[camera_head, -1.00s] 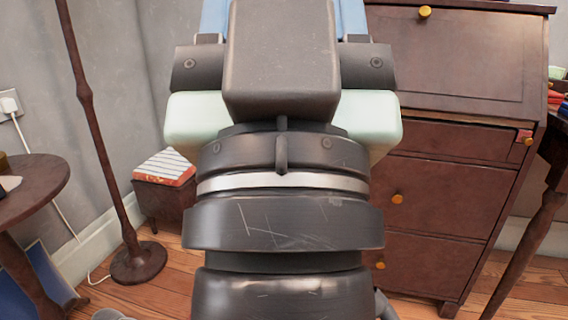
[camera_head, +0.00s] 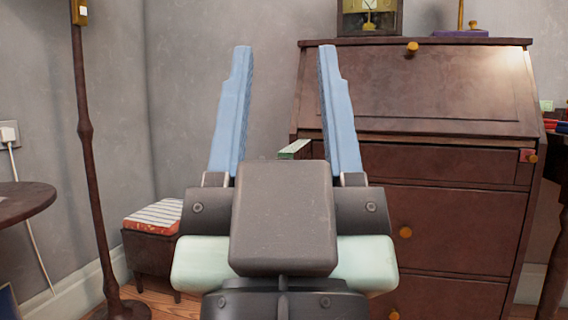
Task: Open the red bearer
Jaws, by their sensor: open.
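The red bearer (camera_head: 526,155) is a small red-ended block at the upper right of the dark wooden bureau's front, beside the top drawer. A small yellow-orange knob (camera_head: 533,158) is on it. It looks flush or nearly flush with the front; I cannot tell exactly. My gripper (camera_head: 284,58) points up and away with its two blue fingers wide apart and nothing between them. It is well to the left of the red bearer and not touching it.
The bureau's sloping lid (camera_head: 430,90) is closed, with a knob at its top. Drawers with knobs are below. A clock-like box (camera_head: 369,18) stands on top. A lamp pole (camera_head: 90,170), a striped-top stool (camera_head: 155,215) and a round table (camera_head: 22,203) are at left.

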